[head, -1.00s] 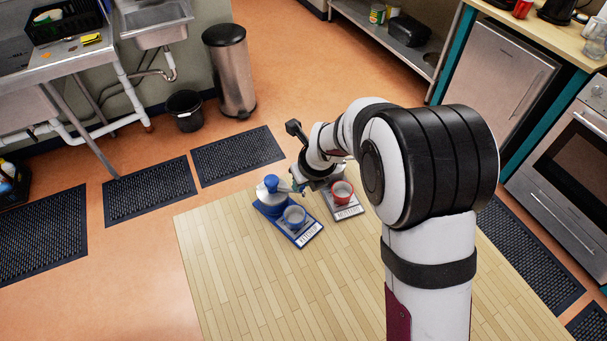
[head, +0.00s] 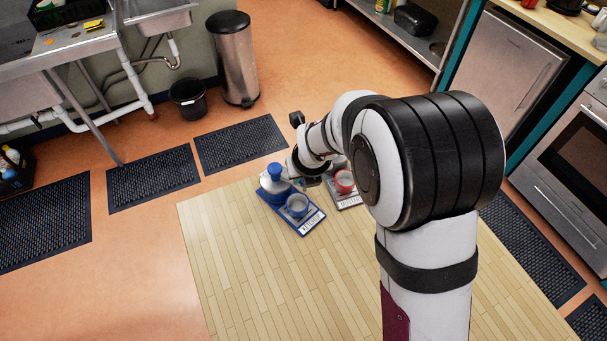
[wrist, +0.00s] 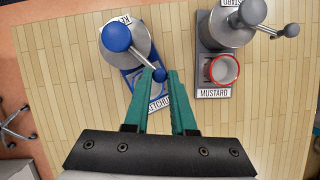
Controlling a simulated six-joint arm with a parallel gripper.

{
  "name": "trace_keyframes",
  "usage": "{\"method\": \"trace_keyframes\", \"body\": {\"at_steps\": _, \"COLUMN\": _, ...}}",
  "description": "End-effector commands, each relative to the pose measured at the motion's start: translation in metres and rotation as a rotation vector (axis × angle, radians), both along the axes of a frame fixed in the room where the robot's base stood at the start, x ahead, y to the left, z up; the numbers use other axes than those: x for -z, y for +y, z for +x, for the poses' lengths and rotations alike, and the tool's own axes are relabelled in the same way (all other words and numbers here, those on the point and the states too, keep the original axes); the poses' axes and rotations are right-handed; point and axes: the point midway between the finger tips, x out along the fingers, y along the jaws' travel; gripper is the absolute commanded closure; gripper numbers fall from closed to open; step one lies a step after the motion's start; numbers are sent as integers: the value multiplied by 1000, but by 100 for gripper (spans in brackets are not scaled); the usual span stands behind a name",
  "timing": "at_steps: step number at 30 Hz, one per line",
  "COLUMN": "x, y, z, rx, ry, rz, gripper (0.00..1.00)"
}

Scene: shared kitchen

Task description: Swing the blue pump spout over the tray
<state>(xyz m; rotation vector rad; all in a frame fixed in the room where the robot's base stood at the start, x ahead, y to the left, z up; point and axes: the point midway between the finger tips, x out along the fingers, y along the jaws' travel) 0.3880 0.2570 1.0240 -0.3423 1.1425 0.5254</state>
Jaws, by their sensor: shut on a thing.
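The blue-topped pump (wrist: 117,37) stands on a blue tray (wrist: 131,80) labelled KETCHUP, upper middle in the wrist view. Its thin spout arm reaches down and right to a blue ball end (wrist: 160,75). My gripper (wrist: 160,78) is shut on this ball, with a green finger on each side. In the head view the pump (head: 275,176) stands left of my gripper, and a blue cup (head: 297,205) sits on the blue tray (head: 311,224). In the wrist view my fingers cover part of the tray and I cannot make out the cup.
A grey pump (wrist: 230,28) stands right of the blue one, on a grey tray labelled MUSTARD (wrist: 214,93) with a red cup (wrist: 222,70). Its spout arm (wrist: 272,31) points right. The wooden floor mat (head: 250,285) in front is clear.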

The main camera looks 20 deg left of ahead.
Motion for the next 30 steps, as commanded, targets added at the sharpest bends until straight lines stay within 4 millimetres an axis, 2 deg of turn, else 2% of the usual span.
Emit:
{"method": "trace_keyframes", "body": {"at_steps": 1, "x": 1, "y": -1, "z": -1, "rx": 1, "ry": 4, "rz": -2, "gripper": 100}}
{"method": "trace_keyframes", "body": {"at_steps": 2, "x": 1, "y": -1, "z": -1, "rx": 1, "ry": 4, "rz": -2, "gripper": 71}}
{"method": "trace_keyframes", "body": {"at_steps": 6, "x": 1, "y": -1, "z": -1, "rx": 0, "ry": 3, "rz": -2, "gripper": 47}}
{"method": "trace_keyframes", "body": {"at_steps": 14, "x": 0, "y": -1, "z": 0, "rx": 0, "ry": 2, "rz": -1, "gripper": 47}}
{"method": "trace_keyframes", "body": {"at_steps": 17, "x": -7, "y": -2, "z": -2, "rx": 0, "ry": 0, "rz": 0, "gripper": 47}}
{"method": "trace_keyframes", "body": {"at_steps": 20, "x": -27, "y": -6, "z": -8, "rx": -1, "ry": -3, "rz": 1, "gripper": 47}}
{"method": "trace_keyframes", "body": {"at_steps": 27, "x": -100, "y": -24, "z": -33, "rx": 0, "ry": -4, "rz": 1, "gripper": 47}}
{"method": "trace_keyframes", "body": {"at_steps": 30, "x": -122, "y": -29, "z": -41, "rx": 0, "ry": -3, "rz": 1, "gripper": 47}}
